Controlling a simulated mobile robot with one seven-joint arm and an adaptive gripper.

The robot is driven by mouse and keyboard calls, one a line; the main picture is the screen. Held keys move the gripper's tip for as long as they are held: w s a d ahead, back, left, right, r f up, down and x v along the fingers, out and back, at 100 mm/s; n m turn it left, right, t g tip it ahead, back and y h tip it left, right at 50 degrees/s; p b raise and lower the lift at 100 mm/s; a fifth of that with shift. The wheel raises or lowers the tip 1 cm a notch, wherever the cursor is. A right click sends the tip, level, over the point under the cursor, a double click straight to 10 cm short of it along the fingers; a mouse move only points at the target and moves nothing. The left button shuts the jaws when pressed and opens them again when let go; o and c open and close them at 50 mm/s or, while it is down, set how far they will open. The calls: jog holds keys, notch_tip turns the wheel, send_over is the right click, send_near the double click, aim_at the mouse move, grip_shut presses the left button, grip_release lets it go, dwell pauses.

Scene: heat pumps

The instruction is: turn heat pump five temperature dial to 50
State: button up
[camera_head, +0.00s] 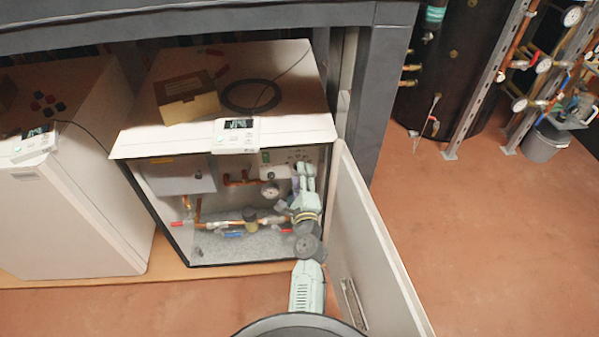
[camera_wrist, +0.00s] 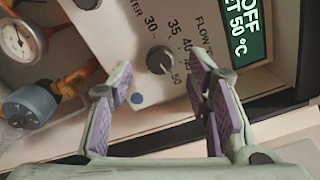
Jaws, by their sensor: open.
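The heat pump (camera_head: 225,140) in the middle stands with its front open. Its white control panel (camera_head: 275,173) sits inside at the upper right, partly behind my arm. In the wrist view the black temperature dial (camera_wrist: 160,60) has a scale marked 30, 35, 40 and 50 around it. Its light pointer mark faces down and right, towards the 50. The display (camera_wrist: 238,28) beside it shows "OFF" and "T 50 °C", cut off at the edge. My gripper (camera_wrist: 162,84) is open, its purple pads on either side of the dial and apart from it; it also shows in the head view (camera_head: 304,175).
The open door panel (camera_head: 370,240) stands just right of my arm. Inside the cabinet are copper pipes, valves and a gauge (camera_head: 270,190). A box (camera_head: 187,97) and a black ring (camera_head: 251,95) lie on top. Another unit (camera_head: 75,190) stands left. Open floor lies right.

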jog(key=s, duration=0.5)
jog(key=shift+s+d, duration=0.1)
jog(key=shift+d, duration=0.2)
